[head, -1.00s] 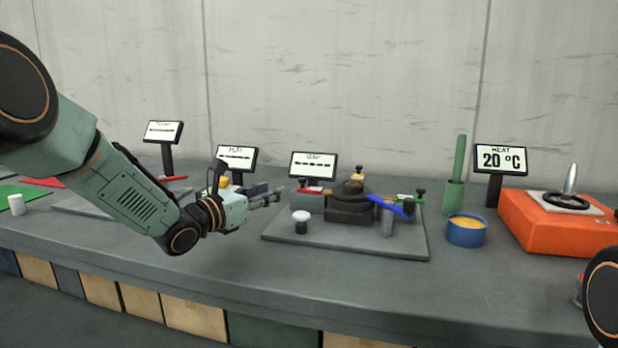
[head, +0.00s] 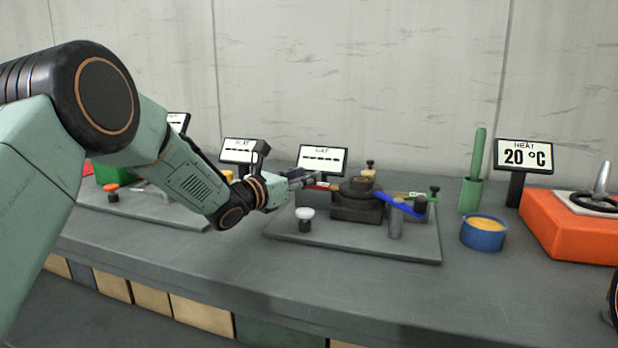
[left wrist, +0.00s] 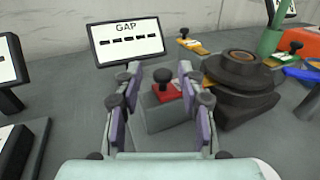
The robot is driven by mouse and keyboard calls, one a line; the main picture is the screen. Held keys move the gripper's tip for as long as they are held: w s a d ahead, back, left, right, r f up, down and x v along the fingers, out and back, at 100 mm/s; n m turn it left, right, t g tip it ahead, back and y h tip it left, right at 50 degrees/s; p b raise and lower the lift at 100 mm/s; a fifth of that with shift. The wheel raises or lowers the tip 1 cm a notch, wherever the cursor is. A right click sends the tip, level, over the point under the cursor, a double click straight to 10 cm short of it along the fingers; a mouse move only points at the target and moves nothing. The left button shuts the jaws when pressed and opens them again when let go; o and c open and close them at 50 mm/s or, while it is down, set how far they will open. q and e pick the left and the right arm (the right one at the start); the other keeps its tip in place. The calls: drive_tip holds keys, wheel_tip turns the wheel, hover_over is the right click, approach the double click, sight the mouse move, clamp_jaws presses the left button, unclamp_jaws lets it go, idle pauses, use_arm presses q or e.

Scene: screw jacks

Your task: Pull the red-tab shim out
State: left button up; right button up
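The red-tab shim (left wrist: 168,92) shows in the left wrist view as a red tab with a black knob, lying on a grey block (left wrist: 168,114) beside the dark round jack (left wrist: 240,75). My left gripper (left wrist: 159,76) is open, with one finger on each side of the tab and knob; I see no contact. In the head view my left gripper (head: 308,180) reaches the left side of the jack (head: 357,205), and the red tab (head: 322,187) is partly hidden behind its fingers.
The GAP display (head: 322,159) stands close behind the tab. The base plate (head: 350,245) carries a white-topped knob (head: 304,214) and a blue lever (head: 402,206). A blue cup (head: 484,234), a green cylinder (head: 470,195) and an orange heater (head: 570,225) stand to the right.

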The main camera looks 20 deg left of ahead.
use_arm(q)
drive_tip(key=shift+w+d+r, duration=0.2)
drive_tip(key=shift+w+d, duration=0.3)
drive_tip(key=shift+w, duration=0.1)
drive_tip(key=shift+w+f, duration=0.1)
drive_tip(key=shift+w, duration=0.05)
